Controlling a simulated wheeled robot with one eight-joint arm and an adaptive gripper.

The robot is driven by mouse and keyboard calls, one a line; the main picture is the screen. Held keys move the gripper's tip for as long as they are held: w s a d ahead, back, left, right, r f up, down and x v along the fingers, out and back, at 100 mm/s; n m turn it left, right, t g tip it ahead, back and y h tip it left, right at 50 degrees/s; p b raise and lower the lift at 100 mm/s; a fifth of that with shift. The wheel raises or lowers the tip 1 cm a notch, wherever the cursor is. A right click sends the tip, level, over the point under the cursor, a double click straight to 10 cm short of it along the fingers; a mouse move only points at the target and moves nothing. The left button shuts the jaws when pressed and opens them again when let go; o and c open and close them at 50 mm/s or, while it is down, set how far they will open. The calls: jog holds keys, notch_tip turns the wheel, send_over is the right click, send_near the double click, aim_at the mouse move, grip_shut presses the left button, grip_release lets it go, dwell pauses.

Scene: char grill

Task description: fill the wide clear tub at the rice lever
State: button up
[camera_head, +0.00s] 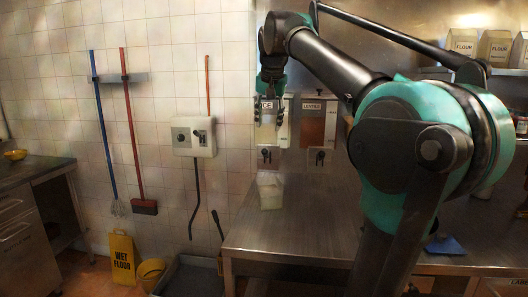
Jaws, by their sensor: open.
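A clear tub (270,192) stands upright on the steel counter near its left edge, below the wall dispensers. Its lower part looks pale; I cannot tell how much it holds. The left dispenser (287,125) has a label partly hidden by my gripper, with "CE" showing. Its dark lever (265,155) is below it, above the tub. My gripper (268,122) points down in front of this dispenser, open and apart from the tub. I see nothing between its fingers.
A second dispenser with reddish contents, labelled lentils (312,125), hangs to the right with its own lever (320,157). The steel counter (310,225) is bare right of the tub. Flour boxes (462,42) sit on a shelf. A wet floor sign (122,258) stands lower left.

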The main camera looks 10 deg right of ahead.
aim_at(265, 156)
jog(key=x, duration=0.5)
jog(key=w+x, duration=0.1)
jog(key=x, duration=0.9)
jog(key=shift+w+a+r, duration=0.15)
jog(key=shift+r, duration=0.2)
grip_shut()
